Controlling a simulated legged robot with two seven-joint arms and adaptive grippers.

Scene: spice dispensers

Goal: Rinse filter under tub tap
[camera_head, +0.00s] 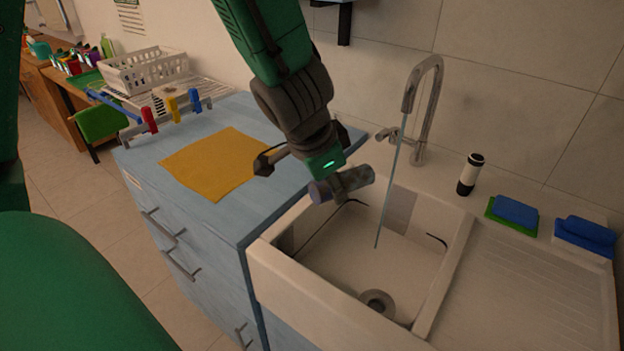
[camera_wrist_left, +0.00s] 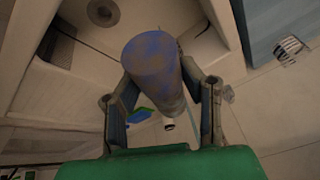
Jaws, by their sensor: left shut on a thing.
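My left gripper (camera_head: 338,176) is shut on the filter (camera_head: 322,191), a grey cylinder with a bluish-purple end. It holds the filter over the left rim of the white sink tub (camera_head: 345,262), left of the water stream. In the left wrist view the filter (camera_wrist_left: 155,65) sits between the two fingers of the gripper (camera_wrist_left: 165,105). The chrome tap (camera_head: 428,100) arches over the tub, and a thin blue stream (camera_head: 389,190) falls from it into the tub, apart from the filter. My right gripper is not in view.
A blue cabinet (camera_head: 215,225) with a yellow cloth (camera_head: 222,163) stands left of the tub. A black and white bottle (camera_head: 470,174) and blue sponges (camera_head: 515,210) stand right of the tap. A drain (camera_head: 377,302) is in the tub floor. A dish rack (camera_head: 145,72) is farther left.

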